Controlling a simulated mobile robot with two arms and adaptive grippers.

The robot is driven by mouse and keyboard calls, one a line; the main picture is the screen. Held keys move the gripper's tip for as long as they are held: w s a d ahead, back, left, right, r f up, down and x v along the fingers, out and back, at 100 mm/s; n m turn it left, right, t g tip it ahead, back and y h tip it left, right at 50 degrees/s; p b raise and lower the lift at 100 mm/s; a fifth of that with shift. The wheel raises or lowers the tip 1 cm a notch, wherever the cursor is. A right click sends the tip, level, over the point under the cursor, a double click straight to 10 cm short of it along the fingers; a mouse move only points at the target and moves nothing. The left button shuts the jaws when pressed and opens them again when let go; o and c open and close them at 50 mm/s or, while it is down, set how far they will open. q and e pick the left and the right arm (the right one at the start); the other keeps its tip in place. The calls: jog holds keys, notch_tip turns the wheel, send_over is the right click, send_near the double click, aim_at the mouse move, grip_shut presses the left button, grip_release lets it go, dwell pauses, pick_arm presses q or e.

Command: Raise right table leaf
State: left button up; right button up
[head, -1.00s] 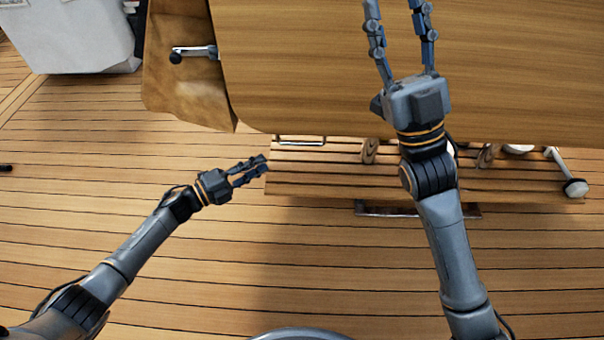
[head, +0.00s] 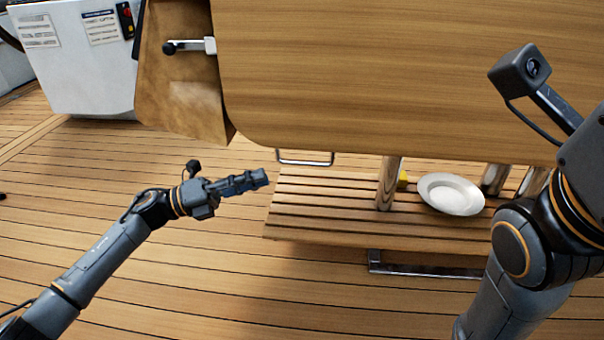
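A broad wooden table panel (head: 400,60) fills the upper middle and right of the head view. It looks like the table leaf, and its rounded near corner is at lower left. The right fingers are outside the picture.
A slatted bench (head: 330,215) lies below the panel, with a white plate (head: 451,194), metal posts (head: 388,183) and a small yellow thing. A brown board (head: 185,100) with a black-knobbed metal lever (head: 190,46) is at upper left. A white cabinet (head: 80,70) stands behind.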

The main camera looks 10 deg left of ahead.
aim_at(312, 164)
pick_arm(q)
jog(key=b+x, duration=0.4)
jog(key=x, duration=0.5)
jog(key=shift+d+f, duration=0.15)
jog(key=shift+d, duration=0.05)
jog(key=shift+w+d+r, duration=0.2)
jog(key=shift+d, duration=0.2)
grip_shut()
jog(key=shift+r, duration=0.1)
